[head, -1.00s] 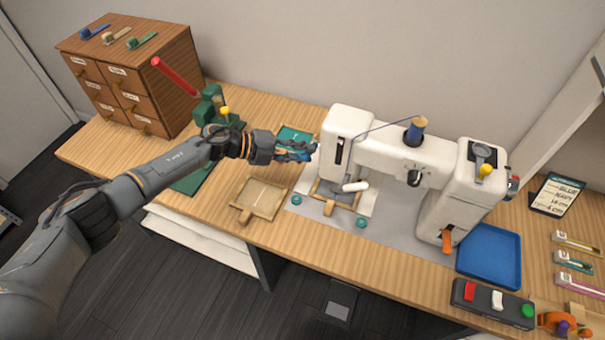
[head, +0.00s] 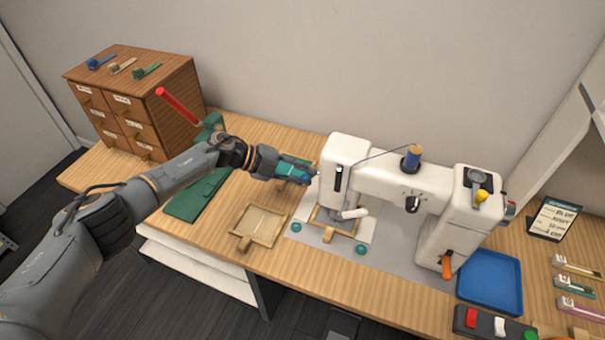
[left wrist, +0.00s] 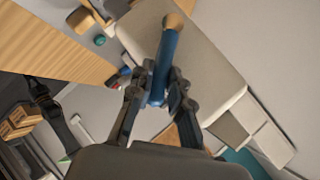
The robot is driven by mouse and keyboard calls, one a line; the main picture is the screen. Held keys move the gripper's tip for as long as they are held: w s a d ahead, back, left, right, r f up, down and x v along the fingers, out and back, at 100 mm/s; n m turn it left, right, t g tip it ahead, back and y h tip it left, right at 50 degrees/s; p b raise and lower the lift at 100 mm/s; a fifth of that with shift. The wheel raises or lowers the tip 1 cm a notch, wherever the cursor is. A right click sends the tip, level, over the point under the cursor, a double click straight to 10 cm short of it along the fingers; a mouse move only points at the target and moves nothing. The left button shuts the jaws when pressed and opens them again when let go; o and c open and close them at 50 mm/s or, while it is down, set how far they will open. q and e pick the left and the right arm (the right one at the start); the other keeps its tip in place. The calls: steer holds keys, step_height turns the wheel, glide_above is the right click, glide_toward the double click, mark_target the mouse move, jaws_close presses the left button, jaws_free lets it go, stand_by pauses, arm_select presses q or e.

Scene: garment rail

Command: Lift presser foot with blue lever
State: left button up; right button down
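The white sewing machine (head: 430,192) stands on the table. Its blue lever (head: 307,178) is at the left end of the machine head, mostly hidden by my left gripper (head: 300,174). In the left wrist view the lever (left wrist: 164,58) is a blue rod with a tan tip, running between the fingers of my left gripper (left wrist: 158,88). The fingers look closed on it. A small frame (head: 336,222) and a white roller (head: 354,213) lie under the machine head. The presser foot cannot be made out clearly. My right gripper is not in view.
A wooden holder (head: 243,236) lies left of the machine. A green mat (head: 195,200) and a drawer box (head: 165,85) are farther left. At right are an orange lever (head: 447,265), a blue tray (head: 492,308) and a button box (head: 468,322).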

arm_select(q)
steer(key=o, duration=0.4)
steer(key=shift+o, duration=0.2)
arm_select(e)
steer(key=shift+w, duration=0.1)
arm_select(q)
steer(key=w+v, duration=0.1)
steer(key=v, duration=1.1)
steer(key=shift+s, duration=0.5)
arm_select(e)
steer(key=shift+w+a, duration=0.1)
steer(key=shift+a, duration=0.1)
